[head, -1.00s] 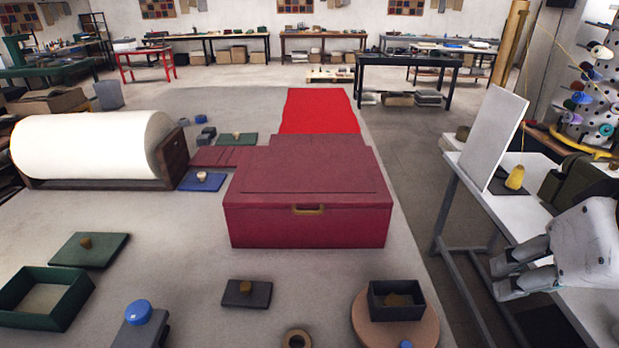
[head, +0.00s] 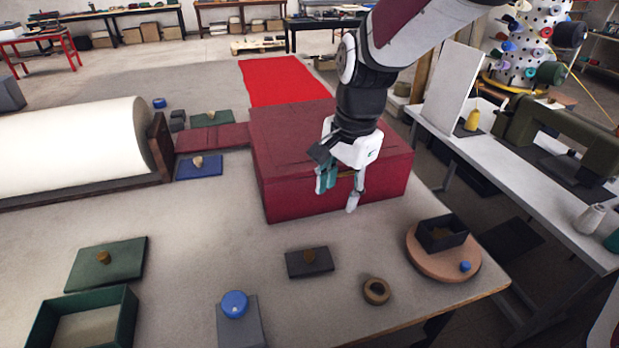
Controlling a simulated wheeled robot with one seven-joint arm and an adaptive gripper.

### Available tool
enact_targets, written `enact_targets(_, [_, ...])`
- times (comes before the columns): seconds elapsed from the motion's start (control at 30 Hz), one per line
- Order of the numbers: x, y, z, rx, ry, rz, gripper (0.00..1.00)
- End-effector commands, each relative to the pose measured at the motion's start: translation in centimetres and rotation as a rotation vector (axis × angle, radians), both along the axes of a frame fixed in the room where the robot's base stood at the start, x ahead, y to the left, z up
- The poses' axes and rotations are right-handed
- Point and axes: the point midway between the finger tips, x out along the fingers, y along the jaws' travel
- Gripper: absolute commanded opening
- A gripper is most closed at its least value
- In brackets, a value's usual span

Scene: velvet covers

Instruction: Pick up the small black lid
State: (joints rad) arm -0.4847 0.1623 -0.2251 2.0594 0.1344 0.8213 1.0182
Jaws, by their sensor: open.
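The small black lid (head: 297,264) lies flat on the table in front of the large red box. It is a dark rectangle with a brown knob (head: 309,255) on top. My gripper (head: 338,198) is open and empty. It hangs with its fingers pointing down, in front of the red box's front face, above the lid and a little to its right in the picture. It does not touch the lid.
The red box (head: 290,190) stands just behind. A brown ring (head: 376,291) and a round board (head: 444,266) with a small black open box (head: 441,233) lie to the right. A grey box with a blue knob (head: 235,304) and a green lid (head: 107,264) lie to the left.

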Motion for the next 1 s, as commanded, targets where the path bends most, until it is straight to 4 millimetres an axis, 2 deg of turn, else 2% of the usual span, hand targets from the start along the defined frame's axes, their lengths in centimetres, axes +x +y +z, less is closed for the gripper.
enact_targets(0.03, [0.7, 1.2, -1.7, -0.014, 0.028, -0.041, 0.44])
enact_targets(0.1, [1.5, 2.5, -3.6, -0.03, 0.054, -0.104, 0.44])
enact_targets(0.3, [2.6, 4.8, -7.2, -0.067, 0.092, -0.223, 0.44])
enact_targets(0.47, [2.8, 5.2, -8.7, -0.078, 0.098, -0.254, 0.44])
enact_targets(0.8, [2.7, 5.2, -14.7, -0.079, 0.101, -0.257, 0.44])
enact_targets(1.0, [2.8, 5.2, -16.5, -0.077, 0.097, -0.255, 0.44])
